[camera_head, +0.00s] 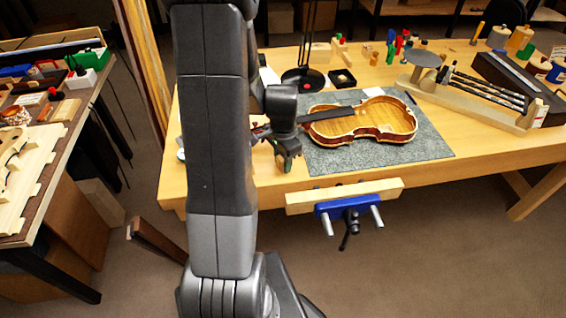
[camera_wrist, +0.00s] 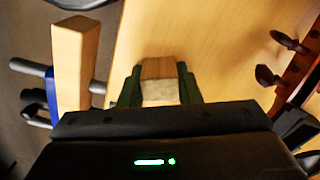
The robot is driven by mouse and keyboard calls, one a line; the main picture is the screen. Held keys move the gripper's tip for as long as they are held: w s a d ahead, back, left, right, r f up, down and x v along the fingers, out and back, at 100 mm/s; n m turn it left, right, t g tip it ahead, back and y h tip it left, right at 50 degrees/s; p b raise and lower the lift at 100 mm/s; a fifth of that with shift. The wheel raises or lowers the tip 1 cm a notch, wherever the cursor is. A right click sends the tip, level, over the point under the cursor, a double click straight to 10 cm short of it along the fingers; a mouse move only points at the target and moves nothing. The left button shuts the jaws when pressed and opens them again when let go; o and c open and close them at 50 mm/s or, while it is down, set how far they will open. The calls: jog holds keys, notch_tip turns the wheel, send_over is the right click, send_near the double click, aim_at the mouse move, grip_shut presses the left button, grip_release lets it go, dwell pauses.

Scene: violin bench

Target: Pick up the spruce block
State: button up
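The spruce block (camera_wrist: 160,82), a small pale wooden block, shows in the wrist view between the two dark green fingers of my gripper (camera_wrist: 160,88). The fingers press close on its left and right sides with no clear gap. In the head view my gripper (camera_head: 286,163) points down near the front edge of the workbench (camera_head: 230,186), left of the grey mat. The block is mostly hidden there by the gripper. I cannot tell whether the block touches the bench top.
A violin body (camera_head: 365,122) lies on the grey mat (camera_head: 430,150), just right of my gripper. A blue vise (camera_head: 345,207) with a wooden jaw juts from the bench front. A black stand (camera_head: 303,80) is behind. A side table (camera_head: 60,130) stands at left.

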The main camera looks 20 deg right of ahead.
jog(key=shift+c, duration=0.9)
jog(key=shift+r, duration=0.1)
notch_tip(320, 180, up, 10)
jog(key=shift+f, duration=0.2)
jog(key=shift+r, duration=0.1)
